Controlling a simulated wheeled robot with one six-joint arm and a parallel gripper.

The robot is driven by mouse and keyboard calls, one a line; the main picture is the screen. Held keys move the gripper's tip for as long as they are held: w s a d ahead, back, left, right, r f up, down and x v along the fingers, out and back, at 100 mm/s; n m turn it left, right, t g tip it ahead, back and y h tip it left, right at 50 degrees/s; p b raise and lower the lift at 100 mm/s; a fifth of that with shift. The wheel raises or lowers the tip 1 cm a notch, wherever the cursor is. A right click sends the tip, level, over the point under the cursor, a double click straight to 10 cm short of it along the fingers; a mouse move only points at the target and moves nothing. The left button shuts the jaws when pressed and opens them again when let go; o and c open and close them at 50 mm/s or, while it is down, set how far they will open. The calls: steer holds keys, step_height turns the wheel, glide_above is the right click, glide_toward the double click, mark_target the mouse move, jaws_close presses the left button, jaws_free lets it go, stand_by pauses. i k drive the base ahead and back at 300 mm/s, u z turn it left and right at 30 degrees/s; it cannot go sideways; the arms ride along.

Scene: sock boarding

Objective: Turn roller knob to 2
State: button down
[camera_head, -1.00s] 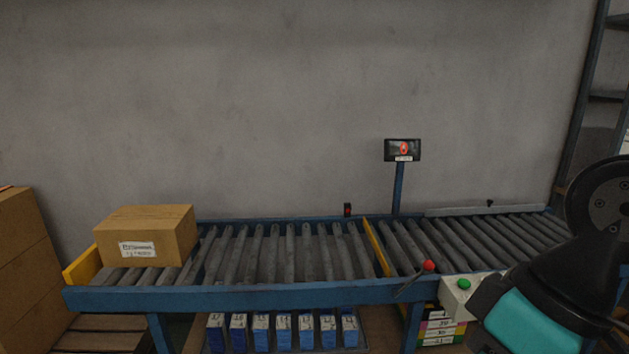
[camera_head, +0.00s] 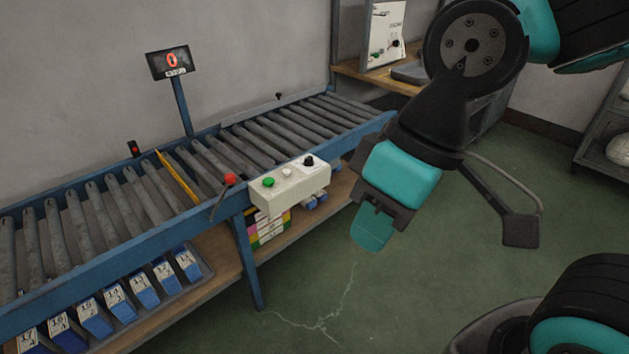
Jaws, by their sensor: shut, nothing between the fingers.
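A white control box (camera_head: 290,190) is mounted on the front rail of the roller conveyor. On its top, from left to right, are a green button (camera_head: 268,182), a pale button (camera_head: 287,172) and a black knob (camera_head: 308,161). The knob's setting is too small to read. My gripper (camera_head: 370,229) is shut and empty. It points downward in front of the conveyor, to the right of the control box and apart from it. A display (camera_head: 170,62) on a blue post shows a red 0.
A lever with a red ball (camera_head: 229,179) stands left of the control box. A yellow bar (camera_head: 177,178) crosses the rollers. Numbered blue boxes (camera_head: 142,288) sit on the lower shelf. A white panel (camera_head: 386,36) with knobs stands on a bench behind. The green floor in front is clear.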

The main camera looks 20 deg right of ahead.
mark_target(309, 161)
steer(key=u, duration=0.45)
steer(key=i, duration=1)
steer(key=z, duration=0.3)
